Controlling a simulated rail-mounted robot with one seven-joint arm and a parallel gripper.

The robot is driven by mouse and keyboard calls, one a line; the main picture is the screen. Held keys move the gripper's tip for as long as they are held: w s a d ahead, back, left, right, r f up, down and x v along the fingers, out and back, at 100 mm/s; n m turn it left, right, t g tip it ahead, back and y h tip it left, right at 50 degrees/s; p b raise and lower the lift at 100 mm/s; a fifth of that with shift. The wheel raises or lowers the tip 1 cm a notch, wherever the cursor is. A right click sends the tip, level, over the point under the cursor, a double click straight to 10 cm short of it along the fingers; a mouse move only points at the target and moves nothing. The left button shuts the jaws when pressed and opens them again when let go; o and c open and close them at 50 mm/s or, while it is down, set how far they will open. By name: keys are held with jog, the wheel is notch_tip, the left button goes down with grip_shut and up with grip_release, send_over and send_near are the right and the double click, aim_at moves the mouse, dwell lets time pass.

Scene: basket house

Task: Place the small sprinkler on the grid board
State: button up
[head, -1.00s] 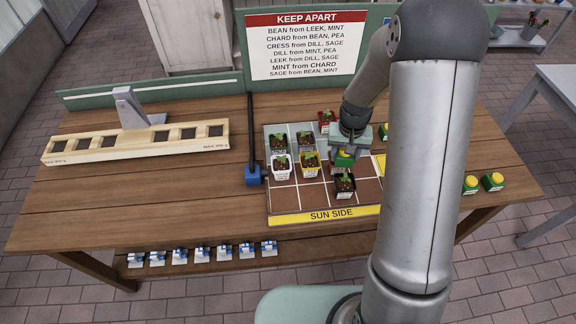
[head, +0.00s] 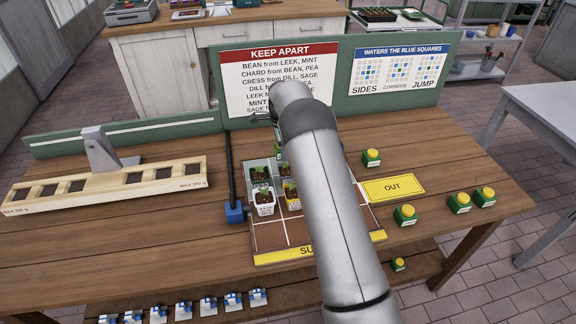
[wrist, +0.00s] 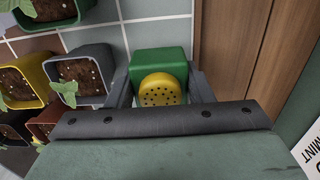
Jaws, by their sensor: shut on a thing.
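My gripper (wrist: 160,82) is shut on a green sprinkler with a round, perforated yellow top (wrist: 160,92). In the wrist view, the sprinkler is over grey squares at one edge of the grid board (wrist: 108,38), beside bare wood. I cannot tell whether it touches the board. In the head view, my arm hides the held sprinkler, most of the gripper and much of the grid board (head: 268,236). A potted plant in a white pot (head: 264,208) stands on the board's left part, with other pots around it.
Sprinklers stand right of the board, one near the OUT card (head: 394,188). A blue-based post (head: 235,212) rises at the board's left edge. The KEEP APART sign (head: 280,78) stands behind. A wooden tray balance (head: 105,187) is at left. Pots crowd the gripper's left in the wrist view.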

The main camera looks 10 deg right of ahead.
jog(key=shift+f+p, duration=0.35)
jog(key=shift+f, duration=1.8)
jog(key=shift+f, duration=0.15)
jog(key=o, duration=0.8)
